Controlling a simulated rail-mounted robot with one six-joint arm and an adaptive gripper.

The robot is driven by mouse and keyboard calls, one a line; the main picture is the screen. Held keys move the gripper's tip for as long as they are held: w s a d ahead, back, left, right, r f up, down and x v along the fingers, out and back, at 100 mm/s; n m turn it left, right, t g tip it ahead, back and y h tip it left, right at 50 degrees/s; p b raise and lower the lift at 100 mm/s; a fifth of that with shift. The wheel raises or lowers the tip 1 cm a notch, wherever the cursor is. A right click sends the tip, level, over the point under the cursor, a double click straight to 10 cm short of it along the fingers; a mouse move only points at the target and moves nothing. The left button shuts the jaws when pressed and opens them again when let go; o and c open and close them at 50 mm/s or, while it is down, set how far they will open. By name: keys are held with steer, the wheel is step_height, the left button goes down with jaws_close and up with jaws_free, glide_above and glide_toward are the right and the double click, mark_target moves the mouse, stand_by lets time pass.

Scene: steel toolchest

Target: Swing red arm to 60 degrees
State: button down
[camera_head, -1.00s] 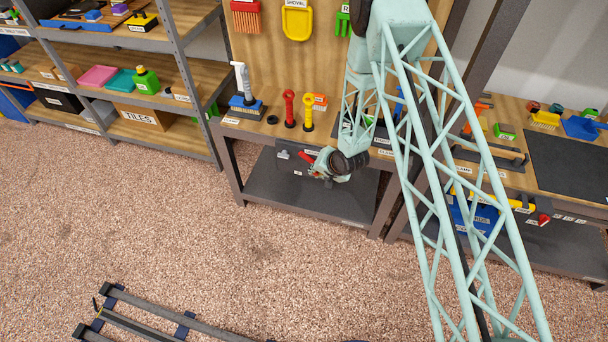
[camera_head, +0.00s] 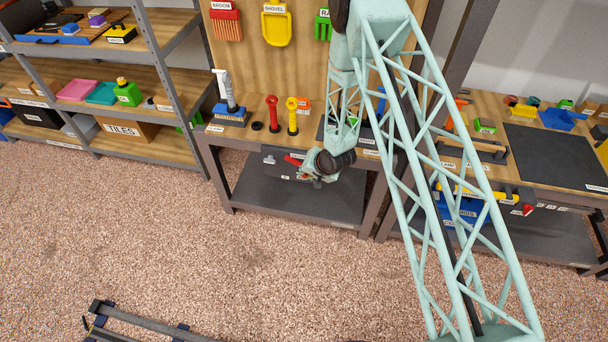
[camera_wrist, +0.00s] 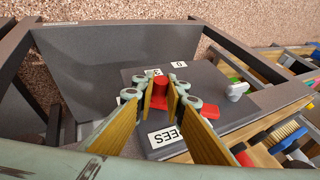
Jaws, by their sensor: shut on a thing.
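The red arm (camera_head: 293,161) is on a dark panel (camera_head: 276,153) below the front edge of the workbench. My gripper (camera_head: 303,173) is at this panel. In the wrist view, a red upright piece (camera_wrist: 159,90) sits between the two yellow-padded fingers of my gripper (camera_wrist: 160,98), which are shut on it. The dark panel (camera_wrist: 208,82) bears small white number labels and a larger label ending in "EES" (camera_wrist: 164,138). The fingers hide part of the red arm and some of the markings, so its angle cannot be read.
A grey knob (camera_wrist: 237,91) sits on the panel beside my gripper.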

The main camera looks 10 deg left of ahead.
steer(key=c, duration=2.6)
jaws_free()
steer(key=shift+r, duration=0.15)
steer(key=v, duration=1.1)
steer(key=shift+d+r, duration=0.2)
steer(key=shift+r, duration=0.15)
steer(key=shift+s, duration=0.1)
